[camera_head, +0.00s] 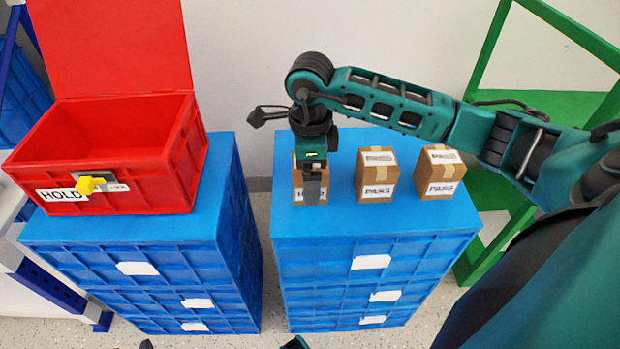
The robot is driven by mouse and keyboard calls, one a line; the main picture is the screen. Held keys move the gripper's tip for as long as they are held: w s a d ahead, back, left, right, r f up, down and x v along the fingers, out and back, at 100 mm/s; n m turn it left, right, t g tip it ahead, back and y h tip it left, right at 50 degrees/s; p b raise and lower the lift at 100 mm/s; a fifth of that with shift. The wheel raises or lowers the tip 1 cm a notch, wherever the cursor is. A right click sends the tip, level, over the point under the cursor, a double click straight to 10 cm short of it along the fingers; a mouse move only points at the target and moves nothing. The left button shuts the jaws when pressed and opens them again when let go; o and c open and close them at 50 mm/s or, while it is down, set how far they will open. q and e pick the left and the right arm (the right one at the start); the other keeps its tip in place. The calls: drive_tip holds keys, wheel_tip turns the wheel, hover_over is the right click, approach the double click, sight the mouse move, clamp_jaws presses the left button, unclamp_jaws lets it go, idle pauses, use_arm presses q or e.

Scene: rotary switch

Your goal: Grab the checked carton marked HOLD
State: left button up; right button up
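Three brown cartons stand in a row on the right blue crate stack. The left carton (298,190) is mostly covered by my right gripper; only the start of its label, seemingly an "H", shows. The middle carton (377,176) and the right carton (440,173) are marked PASS. My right gripper (313,188) points down at the left carton, with a grey finger in front of its face. Its other finger is hidden, so I cannot tell whether it grips the carton. My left gripper is not clearly in view.
A green frame (490,45) stands behind right.

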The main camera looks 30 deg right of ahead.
wheel_tip(320, 180, down, 3)
drive_tip(key=shift+r, duration=0.15)
drive_tip(key=shift+c, duration=0.2)
drive_tip(key=c, duration=1.1)
drive_tip(key=shift+c, duration=0.2)
drive_tip(key=shift+r, duration=0.15)
